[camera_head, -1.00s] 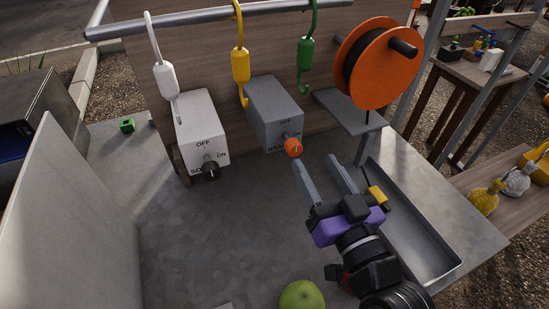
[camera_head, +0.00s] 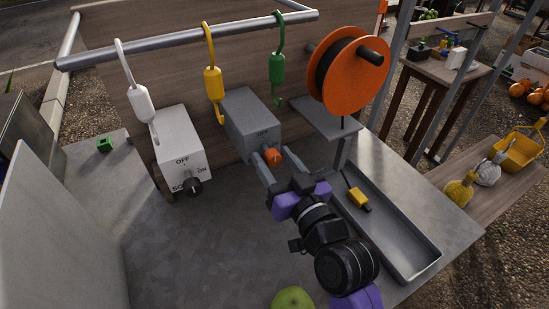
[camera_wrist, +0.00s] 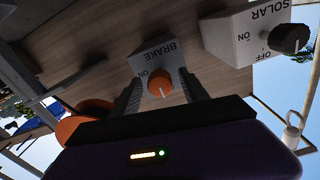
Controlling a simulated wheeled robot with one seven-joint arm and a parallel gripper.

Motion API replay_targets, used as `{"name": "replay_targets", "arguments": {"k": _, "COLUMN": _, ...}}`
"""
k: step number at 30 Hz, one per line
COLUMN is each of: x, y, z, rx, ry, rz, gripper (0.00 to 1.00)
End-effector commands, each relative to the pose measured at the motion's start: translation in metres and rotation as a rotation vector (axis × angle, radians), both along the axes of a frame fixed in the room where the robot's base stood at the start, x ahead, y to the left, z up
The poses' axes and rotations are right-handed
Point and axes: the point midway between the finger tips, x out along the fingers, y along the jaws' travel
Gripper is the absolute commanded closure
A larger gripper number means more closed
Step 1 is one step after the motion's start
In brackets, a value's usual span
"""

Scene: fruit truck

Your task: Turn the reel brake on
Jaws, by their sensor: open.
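The brake box (camera_head: 246,121) is a dark grey box on the wooden back panel, with an orange knob (camera_head: 272,157) on its front face. The wrist view shows the word BRAKE and an ON mark beside the orange knob (camera_wrist: 160,84). My gripper (camera_head: 266,164) is open, with its two fingers on either side of the knob. In the wrist view the knob lies between the fingertips, and I cannot tell whether they touch it. The orange reel (camera_head: 352,85) stands on a grey shelf to the right of the box.
A white solar box (camera_head: 178,140) with a black knob (camera_head: 193,187) stands to the left. White, yellow and green hooked pieces hang from a metal rail (camera_head: 190,38). A metal tray (camera_head: 402,232) holds a yellow-handled tool (camera_head: 357,198). A green apple (camera_head: 292,299) lies at the front.

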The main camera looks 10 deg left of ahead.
Motion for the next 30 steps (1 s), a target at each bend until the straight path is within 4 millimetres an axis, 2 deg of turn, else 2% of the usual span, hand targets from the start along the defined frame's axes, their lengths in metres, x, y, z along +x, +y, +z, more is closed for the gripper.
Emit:
{"name": "replay_targets", "arguments": {"k": 4, "x": -0.0002, "y": -0.0001, "z": 0.0, "rx": 0.0, "ry": 0.0, "rz": 0.0, "gripper": 0.5}}
{"name": "replay_targets", "arguments": {"k": 12, "x": -0.0002, "y": -0.0002, "z": 0.0001, "rx": 0.0, "ry": 0.0, "rz": 0.0, "gripper": 1.0}}
{"name": "replay_targets", "arguments": {"k": 23, "x": -0.0002, "y": -0.0003, "z": 0.0009, "rx": 0.038, "ry": 0.026, "rz": 0.0, "gripper": 1.0}}
{"name": "replay_targets", "arguments": {"k": 30, "x": 0.0001, "y": -0.0009, "z": 0.0027, "rx": 0.16, "ry": 0.108, "rz": -0.001, "gripper": 1.0}}
